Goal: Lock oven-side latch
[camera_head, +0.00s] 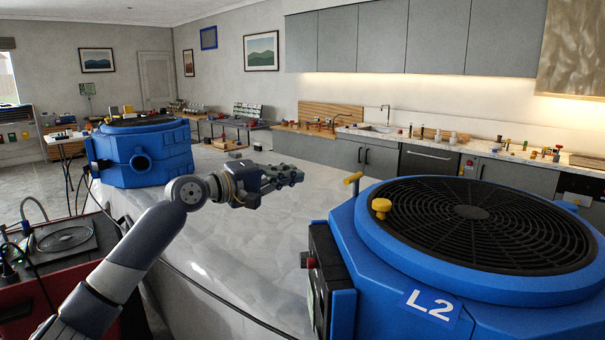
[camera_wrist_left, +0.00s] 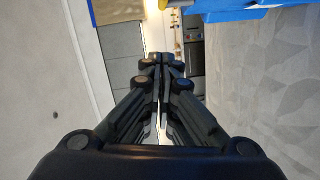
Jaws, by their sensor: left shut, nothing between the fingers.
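A blue dryer unit (camera_head: 355,235) labelled L2, with a round black grille (camera_head: 470,212), stands at the right in the head view. A yellow T-shaped latch handle (camera_head: 353,181) stands up at its far left rim. A yellow knob (camera_head: 381,207) sits nearer on the rim. I cannot tell for certain which is the oven-side latch. My left gripper (camera_head: 297,177) is shut and empty, left of the T-handle and apart from it. In the left wrist view its fingers (camera_wrist_left: 160,62) are together, with a blue edge (camera_wrist_left: 235,14) and a bit of yellow at the top. My right gripper is not in view.
A second blue unit (camera_head: 146,155) stands at the left on the grey worktop (camera_head: 255,225). The worktop between the units is mostly clear, with a cable along its front. A red button (camera_head: 308,261) juts from L2's side. Kitchen cabinets (camera_head: 372,160) line the back.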

